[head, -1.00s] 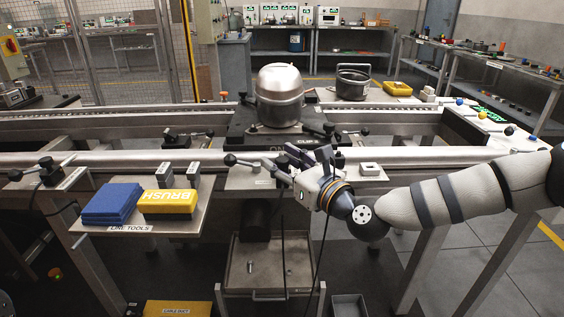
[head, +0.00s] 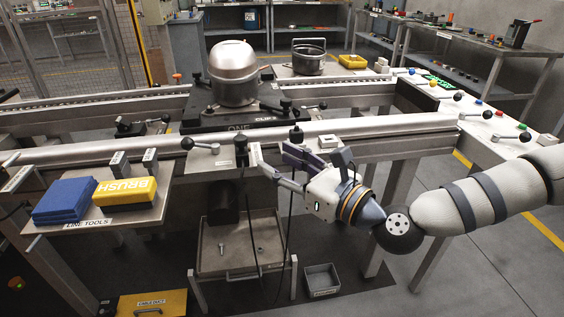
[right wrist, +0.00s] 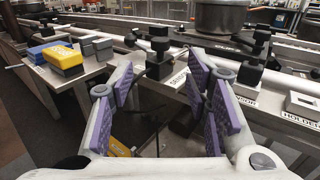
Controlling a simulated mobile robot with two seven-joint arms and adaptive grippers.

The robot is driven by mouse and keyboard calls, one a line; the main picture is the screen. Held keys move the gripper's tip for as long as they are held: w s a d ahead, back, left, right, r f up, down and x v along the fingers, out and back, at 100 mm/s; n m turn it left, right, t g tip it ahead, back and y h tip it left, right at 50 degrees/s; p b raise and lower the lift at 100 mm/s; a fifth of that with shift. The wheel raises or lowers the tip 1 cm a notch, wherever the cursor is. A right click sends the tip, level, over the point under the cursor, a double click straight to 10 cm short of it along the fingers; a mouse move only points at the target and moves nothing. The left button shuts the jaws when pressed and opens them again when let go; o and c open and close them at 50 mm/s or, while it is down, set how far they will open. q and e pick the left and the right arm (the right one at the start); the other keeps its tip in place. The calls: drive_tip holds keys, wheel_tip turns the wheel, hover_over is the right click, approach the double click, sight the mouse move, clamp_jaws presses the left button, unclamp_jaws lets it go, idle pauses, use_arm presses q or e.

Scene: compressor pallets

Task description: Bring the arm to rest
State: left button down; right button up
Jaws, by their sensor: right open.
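My right gripper (head: 277,163) is open and empty in the head view, in front of the near rail of the line (head: 330,128). In the right wrist view its two purple-padded fingers (right wrist: 168,92) stand wide apart with nothing between them. Black clamp posts, one with a "SENSOR" label (right wrist: 181,80), show beyond the fingers. The silver compressor dome (head: 233,72) stands upright on the dark pallet (head: 190,120), behind and left of the gripper and apart from it. My left gripper is not in view.
A shelf at left holds blue pads (head: 64,200) and a yellow brush box (head: 125,192). A metal tray (head: 240,248) and a grey bin (head: 321,280) sit below the gripper. A side bench with coloured knobs (head: 500,113) stands behind my right arm. Floor right of the bin is clear.

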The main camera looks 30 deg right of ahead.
drive_tip(key=s+a+f+n+g+y, duration=0.1)
drive_tip(key=s+a+f+n+g, duration=0.35)
drive_tip(key=a+f, duration=0.3)
drive_tip(key=s+a+f+n+g+p, duration=0.15)
drive_tip(key=s+f+n+g, duration=0.25)
drive_tip(key=s+f+n, duration=0.4)
drive_tip(key=s+a+f+n+g+p, duration=0.1)
drive_tip(key=s+a+f+n+g, duration=0.3)
drive_tip(key=s+f, duration=0.5)
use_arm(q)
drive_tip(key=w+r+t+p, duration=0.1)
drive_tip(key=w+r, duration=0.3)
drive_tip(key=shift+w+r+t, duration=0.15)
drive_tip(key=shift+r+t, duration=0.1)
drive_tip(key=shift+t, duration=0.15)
use_arm(e)
drive_tip(key=s+d+f+n+g+h, duration=0.1)
drive_tip(key=s+d+n+g+h, duration=0.2)
drive_tip(key=s+d+n, duration=0.4)
drive_tip(key=s+d+n+g+h, duration=0.4)
drive_tip(key=s+d+n, duration=0.3)
drive_tip(key=s, duration=0.7)
drive_tip(key=shift+f+n, duration=0.4)
drive_tip(key=shift+n, duration=0.15)
